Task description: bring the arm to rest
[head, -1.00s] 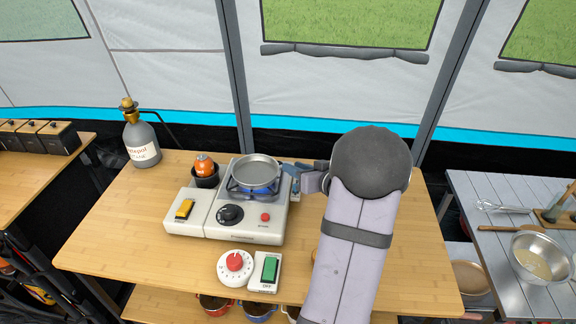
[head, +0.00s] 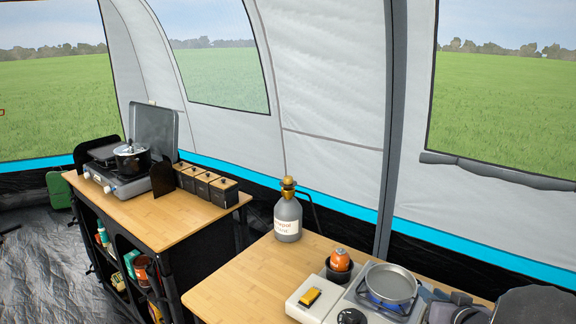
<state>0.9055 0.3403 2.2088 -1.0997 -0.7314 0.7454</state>
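My arm shows only at the bottom right corner, cut off by the frame edge, with a dark rounded joint. My gripper (head: 440,297) is just right of the grey pan (head: 391,283), partly hidden by my own arm parts. I cannot tell whether its fingers are open or shut, or whether they touch the pan. The pan sits level on the camping stove (head: 338,303), over a blue ring.
A grey gas bottle (head: 288,220) stands on the wooden table (head: 235,282). An orange object (head: 340,260) sits in a dark cup by the stove. A second counter (head: 160,222) at left holds a pot (head: 132,160) on a cooker and several dark boxes (head: 208,186).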

